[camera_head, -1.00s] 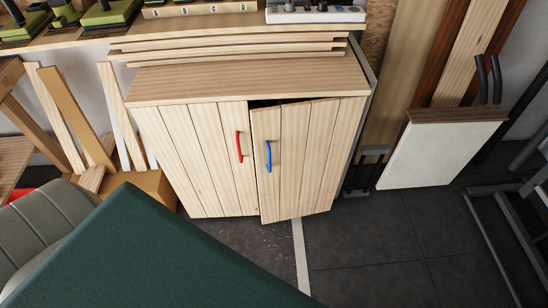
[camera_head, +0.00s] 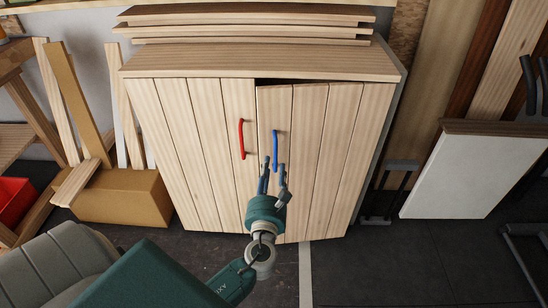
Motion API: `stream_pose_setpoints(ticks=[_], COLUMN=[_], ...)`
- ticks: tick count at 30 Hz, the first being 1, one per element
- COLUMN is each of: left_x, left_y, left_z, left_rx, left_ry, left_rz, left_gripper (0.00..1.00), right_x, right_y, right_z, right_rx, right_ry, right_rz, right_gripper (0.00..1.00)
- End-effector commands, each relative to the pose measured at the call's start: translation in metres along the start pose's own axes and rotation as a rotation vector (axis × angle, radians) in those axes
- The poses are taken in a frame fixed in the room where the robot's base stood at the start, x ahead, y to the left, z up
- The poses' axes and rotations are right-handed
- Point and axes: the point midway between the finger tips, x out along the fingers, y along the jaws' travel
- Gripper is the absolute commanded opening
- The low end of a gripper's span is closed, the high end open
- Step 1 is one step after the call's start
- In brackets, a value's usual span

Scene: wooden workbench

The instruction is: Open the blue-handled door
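The cabinet has a left door (camera_head: 185,150) with a red handle (camera_head: 242,139) and a right door (camera_head: 330,150) with a blue handle (camera_head: 275,148). The right door stands slightly ajar, with a dark gap along its top edge. My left gripper (camera_head: 274,168) points up at the blue handle from just below it. Its two fingers are spread apart, near the handle's lower end. I cannot tell whether they touch the handle. My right gripper is not in view.
Wooden boards (camera_head: 245,25) lie stacked on the cabinet top. A cardboard-coloured box (camera_head: 122,197) and leaning planks stand at the left. A white panel (camera_head: 465,175) leans at the right. The dark floor (camera_head: 400,265) before the cabinet's right side is clear.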

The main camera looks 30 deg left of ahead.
Motion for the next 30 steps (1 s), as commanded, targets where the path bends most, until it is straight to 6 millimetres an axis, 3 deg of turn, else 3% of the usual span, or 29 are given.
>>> stream_pose_setpoints(ticks=[3, 10, 23, 28, 30], left_x=[0.025, 0.059, 0.070, 0.070, 0.070], left_y=[-0.001, -0.001, 0.000, 0.000, 0.000], left_z=[0.000, -0.001, -0.002, -0.002, -0.002], left_rx=[0.000, -0.001, -0.002, -0.002, -0.002], left_ry=[-0.002, 0.001, 0.003, 0.003, 0.003], left_rz=[0.000, -0.001, -0.001, -0.001, -0.001], left_gripper=[0.33, 0.33, 0.33, 0.01, 0.00], right_x=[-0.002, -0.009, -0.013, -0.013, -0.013], right_y=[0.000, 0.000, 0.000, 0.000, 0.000], right_z=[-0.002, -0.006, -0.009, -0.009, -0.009], right_rx=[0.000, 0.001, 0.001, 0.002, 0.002], right_ry=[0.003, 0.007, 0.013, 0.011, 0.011], right_rz=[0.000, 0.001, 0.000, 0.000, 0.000], right_gripper=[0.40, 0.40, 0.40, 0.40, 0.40])
